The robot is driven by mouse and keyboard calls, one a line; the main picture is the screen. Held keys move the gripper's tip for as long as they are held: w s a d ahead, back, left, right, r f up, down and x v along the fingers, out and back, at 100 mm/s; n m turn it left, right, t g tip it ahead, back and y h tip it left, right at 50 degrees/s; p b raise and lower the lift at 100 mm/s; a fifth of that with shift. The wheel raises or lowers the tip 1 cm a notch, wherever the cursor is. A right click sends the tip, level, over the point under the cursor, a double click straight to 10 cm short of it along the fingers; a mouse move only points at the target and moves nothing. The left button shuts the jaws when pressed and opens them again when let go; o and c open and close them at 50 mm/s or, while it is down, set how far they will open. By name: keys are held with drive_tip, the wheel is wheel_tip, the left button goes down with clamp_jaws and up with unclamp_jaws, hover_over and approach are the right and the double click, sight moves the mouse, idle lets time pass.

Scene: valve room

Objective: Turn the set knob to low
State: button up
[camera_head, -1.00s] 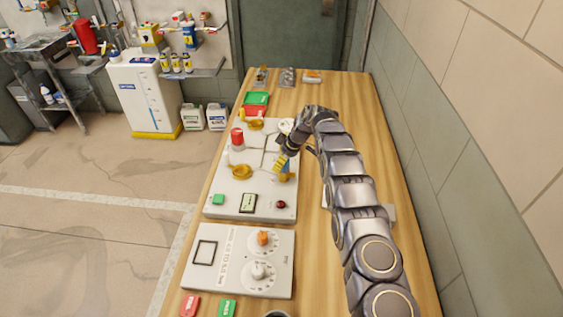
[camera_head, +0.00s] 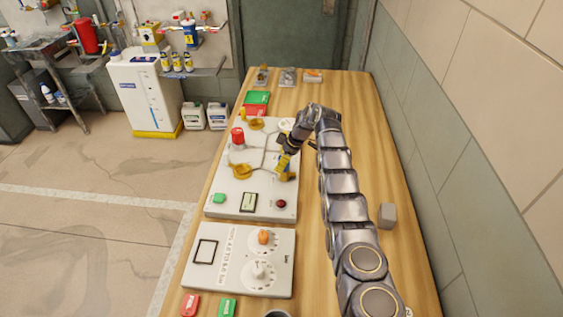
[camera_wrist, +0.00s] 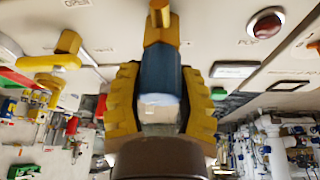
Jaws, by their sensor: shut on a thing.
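My gripper (camera_head: 284,164) is over the right side of the far white panel (camera_head: 225,207). In the wrist view its yellow fingers (camera_wrist: 160,95) are shut on a blue piece with a yellow top (camera_wrist: 160,65). The panel face shows close beyond that piece; whether the two are joined I cannot tell. The near white panel (camera_head: 222,279) has an orange knob (camera_head: 263,237) and a white knob (camera_head: 258,271), each on a round dial. My gripper is well away from both. The lettering is too small to read, so I cannot tell which knob is the set knob.
The far panel also carries a red button (camera_head: 237,137), yellow handles (camera_head: 242,172), a green button (camera_head: 219,198) and a dark red button (camera_head: 281,204). A grey block (camera_head: 387,216) lies right of my arm. The wall bounds the table's right side.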

drive_tip(key=shift+s+d+f, duration=0.15)
drive_tip(key=shift+s+f, duration=0.1)
drive_tip(key=o, duration=1.1)
drive_tip(key=shift+o, duration=0.2)
drive_tip(key=shift+w+r, duration=0.1)
drive_tip(key=shift+r, duration=0.15)
drive_tip(key=shift+w+r, duration=0.1)
drive_tip(key=shift+r, duration=0.05)
drive_tip(key=v, duration=1.1)
drive_tip(key=shift+r, duration=0.2)
drive_tip(key=shift+d, duration=0.15)
